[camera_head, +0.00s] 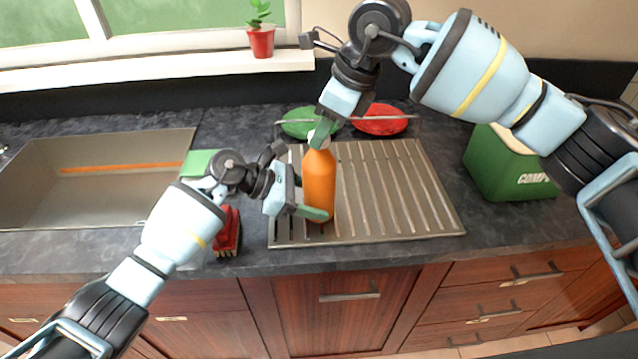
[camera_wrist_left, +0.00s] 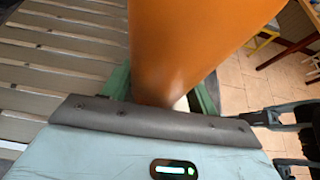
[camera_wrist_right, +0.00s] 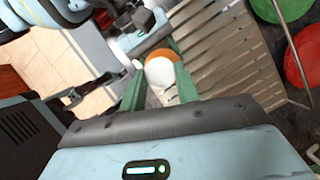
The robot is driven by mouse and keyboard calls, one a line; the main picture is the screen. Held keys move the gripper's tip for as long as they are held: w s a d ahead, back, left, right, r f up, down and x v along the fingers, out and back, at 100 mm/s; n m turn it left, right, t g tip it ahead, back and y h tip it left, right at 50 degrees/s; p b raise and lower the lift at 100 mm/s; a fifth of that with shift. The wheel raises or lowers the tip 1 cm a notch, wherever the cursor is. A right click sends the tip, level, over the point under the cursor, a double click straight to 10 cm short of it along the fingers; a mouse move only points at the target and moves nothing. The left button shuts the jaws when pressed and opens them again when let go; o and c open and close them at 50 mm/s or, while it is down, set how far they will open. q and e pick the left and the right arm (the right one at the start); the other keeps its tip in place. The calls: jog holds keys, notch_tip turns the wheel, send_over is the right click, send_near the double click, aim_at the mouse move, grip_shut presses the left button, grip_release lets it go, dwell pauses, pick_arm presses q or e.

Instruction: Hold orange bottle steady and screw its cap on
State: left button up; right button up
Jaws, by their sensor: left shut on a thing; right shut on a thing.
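The orange bottle (camera_head: 319,184) stands upright on the left part of the metal drying rack. My left gripper (camera_head: 308,212) is shut around its lower body from the left; the bottle fills much of the left wrist view (camera_wrist_left: 190,40). The white cap (camera_head: 316,139) is on the bottle's top, partly hidden by my right gripper (camera_head: 322,130), which reaches down from above with its green fingers shut on it. In the right wrist view the round white cap (camera_wrist_right: 160,74) sits between the fingers, with the orange bottle (camera_wrist_right: 162,54) right behind it. I cannot tell how tightly the cap is seated.
The ribbed metal drying rack (camera_head: 400,190) lies on the dark counter. Behind it are a green plate (camera_head: 298,122) and a red plate (camera_head: 385,120). A red brush (camera_head: 228,232) lies left of the rack, a sink (camera_head: 90,190) farther left. A green box (camera_head: 500,170) stands at the right.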

pick_arm(q)
jog(key=c, duration=0.5)
pick_arm(e)
jog(key=o, duration=1)
jog(key=shift+c, duration=0.3)
jog(key=c, duration=1.1)
jog(key=m, duration=0.2)
jog(key=m+t+h, duration=0.1)
jog(key=m, duration=0.1)
jog(key=shift+m+t, duration=0.3)
jog(key=shift+w+d, duration=0.1)
jog(key=m+h, duration=0.1)
jog(key=m, duration=0.2)
jog(key=shift+m+t, duration=0.3)
jog(key=shift+t, duration=0.1)
pick_arm(q)
jog(key=shift+s, duration=0.1)
pick_arm(e)
jog(key=shift+m+h, duration=0.3)
jog(key=shift+m, duration=0.2)
